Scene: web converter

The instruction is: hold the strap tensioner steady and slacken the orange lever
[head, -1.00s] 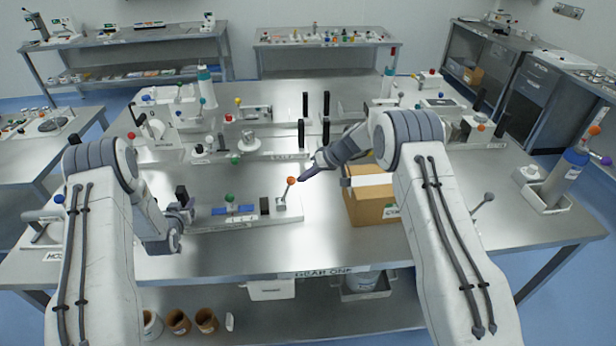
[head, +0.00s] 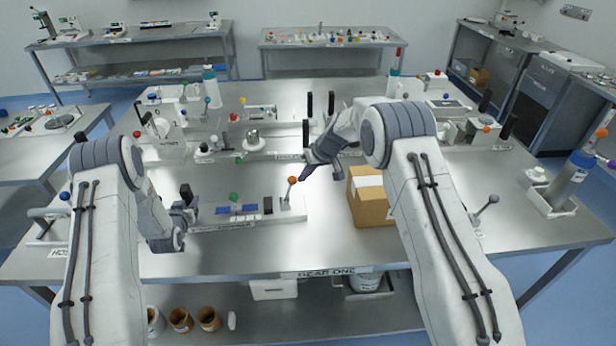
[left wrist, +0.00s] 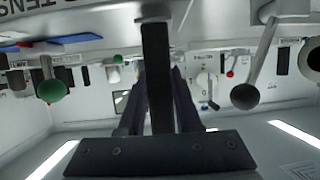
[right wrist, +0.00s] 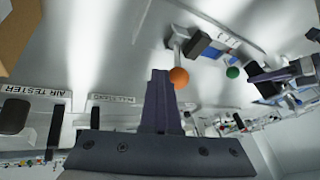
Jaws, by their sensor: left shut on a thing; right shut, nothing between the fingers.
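The strap tensioner (head: 245,217) is a pale plate on the near bench, with a blue strap, a green knob (head: 235,197) and a black block. Its orange-tipped lever (head: 291,181) stands at the right end, leaning slightly right. My left gripper (head: 190,208) is at the plate's left end, shut on an upright black bar (left wrist: 156,75). My right gripper (head: 305,176) is shut and empty, just right of the orange ball. In the right wrist view, its fingertips (right wrist: 160,75) are close beside the orange ball (right wrist: 178,77). I cannot tell whether they touch.
A cardboard box (head: 372,205) stands right of the tensioner, below my right arm. A grey-knobbed lever (head: 485,210) is further right. Other fixtures and black posts (head: 306,134) line the bench behind. The bench front (head: 300,250) is clear.

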